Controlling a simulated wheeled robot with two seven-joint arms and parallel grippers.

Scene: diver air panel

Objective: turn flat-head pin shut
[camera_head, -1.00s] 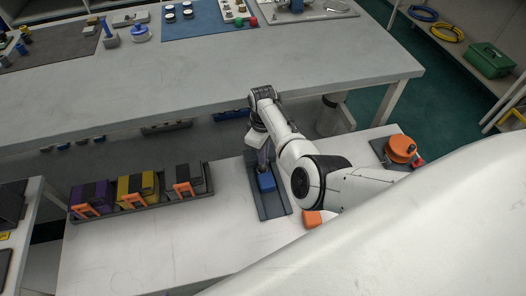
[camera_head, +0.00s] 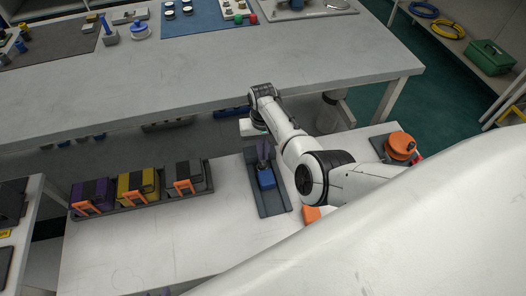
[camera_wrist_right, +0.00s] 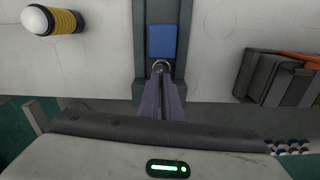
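A blue block (camera_head: 266,179) sits in a long dark grey tray (camera_head: 273,210) on the light lower bench; the block also shows in the right wrist view (camera_wrist_right: 162,42). My right gripper (camera_head: 263,160) points down at the block's far end. In the right wrist view its purple fingers (camera_wrist_right: 160,82) are close together, with a small metal ring (camera_wrist_right: 160,65) at their tips. Whether they grip the ring is unclear. I cannot make out a flat-head pin for certain.
A rack left of the tray holds purple (camera_head: 92,193), yellow (camera_head: 137,185) and grey (camera_head: 184,177) boxes with orange handles. An orange round part (camera_head: 400,146) stands at the right. The large grey table (camera_head: 200,80) lies beyond. The bench between rack and tray is clear.

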